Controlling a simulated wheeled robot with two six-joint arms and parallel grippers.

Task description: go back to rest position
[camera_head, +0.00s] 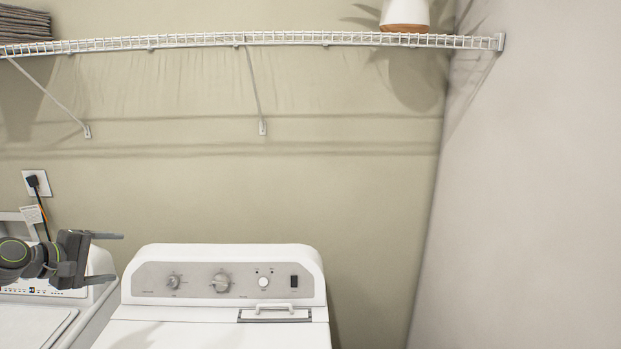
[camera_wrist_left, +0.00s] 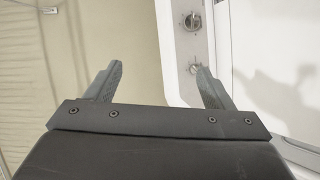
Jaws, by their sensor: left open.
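My left gripper (camera_head: 105,258) comes in from the left in the head view, in front of the machine at the left. Its two fingers point right and are spread apart with nothing between them. In the left wrist view the open fingers (camera_wrist_left: 158,88) also show empty, with the wall and a white machine's knob panel beyond them. My right gripper is not in view.
A white machine (camera_head: 225,256) with knobs stands at lower centre, and another white machine (camera_head: 30,325) at lower left. A wire shelf (camera_head: 290,38) spans the wall above, holding folded towels (camera_head: 24,24) and a white pot (camera_head: 405,12). A wall closes the right side (camera_head: 530,190).

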